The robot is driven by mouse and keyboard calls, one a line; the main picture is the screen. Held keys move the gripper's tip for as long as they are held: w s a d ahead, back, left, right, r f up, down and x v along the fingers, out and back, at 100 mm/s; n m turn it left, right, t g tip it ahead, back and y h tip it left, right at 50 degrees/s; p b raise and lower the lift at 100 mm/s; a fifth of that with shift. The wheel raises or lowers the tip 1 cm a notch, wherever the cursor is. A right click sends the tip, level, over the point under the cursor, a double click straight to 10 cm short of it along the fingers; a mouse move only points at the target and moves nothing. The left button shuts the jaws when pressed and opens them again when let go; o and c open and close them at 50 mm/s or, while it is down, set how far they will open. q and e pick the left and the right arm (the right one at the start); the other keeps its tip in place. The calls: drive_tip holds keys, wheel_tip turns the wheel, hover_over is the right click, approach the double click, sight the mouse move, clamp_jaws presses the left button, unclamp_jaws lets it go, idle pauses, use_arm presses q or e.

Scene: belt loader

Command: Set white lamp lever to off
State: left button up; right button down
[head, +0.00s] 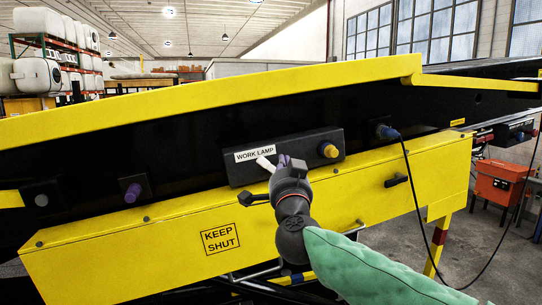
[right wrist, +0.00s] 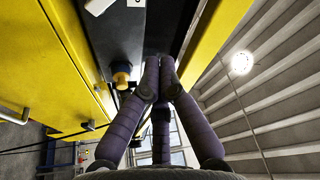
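The white lamp lever (head: 265,164) sticks out from the black box (head: 240,176), just below its WORK LAMP label (head: 262,150). It leans up and to the left. My right gripper (head: 284,161) is in front of the box, just right of the lever; I cannot tell whether they touch. In the right wrist view its purple fingers (right wrist: 160,62) come together at the tips, with nothing visible between them. A white piece shows at that view's top edge; I cannot tell if it is lever or label. My left gripper is not in view.
A yellow knob (head: 329,150) sits on the box's right end, also in the right wrist view (right wrist: 122,78). A purple knob (head: 132,193) is further left. The yellow KEEP SHUT cover (head: 150,248) lies below. A cable (head: 408,165) hangs at right.

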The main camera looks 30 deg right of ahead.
wheel_tip(320, 180, up, 2)
drive_tip(key=p, duration=0.3)
hover_over(267, 165)
drive_tip(key=s+d, duration=0.2)
drive_tip(key=d, duration=0.1)
drive_tip(key=shift+w+r, duration=0.1)
drive_tip(key=shift+r, duration=0.1)
drive_tip(key=a+f, duration=0.2)
drive_tip(key=f, duration=0.1)
drive_tip(key=shift+a, duration=0.4)
drive_tip(key=shift+w+f, duration=0.1)
drive_tip(key=shift+a+f+n+y+b, duration=0.1)
drive_tip(key=shift+a+n+y+b, duration=0.2)
drive_tip(key=shift+n, duration=0.5)
